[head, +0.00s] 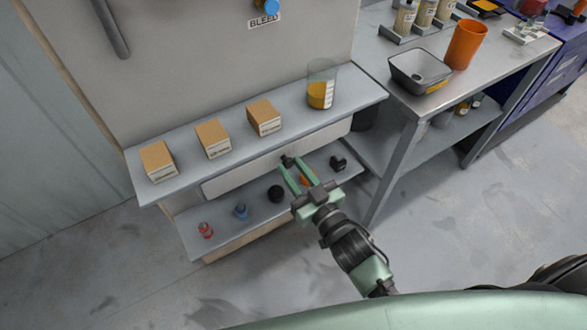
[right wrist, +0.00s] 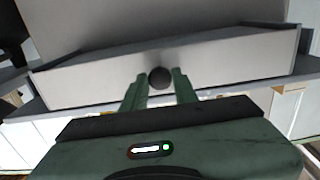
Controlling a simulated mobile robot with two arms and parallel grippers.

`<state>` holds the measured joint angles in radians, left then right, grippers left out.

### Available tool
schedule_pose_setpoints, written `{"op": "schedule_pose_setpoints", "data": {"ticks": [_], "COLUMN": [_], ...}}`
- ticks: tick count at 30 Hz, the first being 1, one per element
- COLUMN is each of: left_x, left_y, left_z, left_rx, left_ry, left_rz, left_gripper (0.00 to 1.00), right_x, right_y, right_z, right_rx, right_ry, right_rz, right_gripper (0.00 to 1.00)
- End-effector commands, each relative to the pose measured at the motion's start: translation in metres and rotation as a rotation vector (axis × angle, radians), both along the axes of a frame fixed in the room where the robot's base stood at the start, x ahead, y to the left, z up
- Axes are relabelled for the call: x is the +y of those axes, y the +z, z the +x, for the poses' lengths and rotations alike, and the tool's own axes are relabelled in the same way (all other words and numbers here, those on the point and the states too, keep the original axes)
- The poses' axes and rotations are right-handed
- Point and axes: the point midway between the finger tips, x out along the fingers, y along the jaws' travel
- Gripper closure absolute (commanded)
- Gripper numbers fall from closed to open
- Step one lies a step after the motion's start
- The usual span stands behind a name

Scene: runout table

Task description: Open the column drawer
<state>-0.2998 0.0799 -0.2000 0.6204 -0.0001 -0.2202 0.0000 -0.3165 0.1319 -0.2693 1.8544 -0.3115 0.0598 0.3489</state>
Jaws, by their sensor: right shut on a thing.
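The drawer (head: 240,176) has a long pale front under the grey shelf; its front also spans the right wrist view (right wrist: 90,82). A dark round knob (right wrist: 160,77) sits at the middle of that front. My right gripper (head: 297,168) reaches up to the drawer from below right. In the right wrist view its two green fingers (right wrist: 160,88) stand on either side of the knob, shut on it. In the head view the knob (head: 288,161) is partly hidden by the fingers. My left gripper is not in view.
The shelf (head: 175,188) above holds several cardboard boxes (head: 213,139) and a beaker of yellow liquid (head: 321,85). A lower shelf (head: 222,238) carries small red, blue and dark objects. A metal bench (head: 397,105) with a tray (head: 419,70) and orange cup (head: 466,44) stands right.

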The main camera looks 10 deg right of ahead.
Motion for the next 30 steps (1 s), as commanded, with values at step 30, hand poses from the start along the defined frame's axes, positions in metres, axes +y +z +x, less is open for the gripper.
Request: {"op": "schedule_pose_setpoints", "data": {"ticks": [30], "left_x": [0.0], "left_y": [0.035], "left_z": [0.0], "left_rx": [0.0], "left_ry": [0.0], "left_rz": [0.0], "left_gripper": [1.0], "right_x": [-0.037], "right_y": [0.0], "right_z": [-0.113], "right_rx": [0.0], "right_ry": [0.0], "right_rz": [-0.001], "right_gripper": [0.66]}}
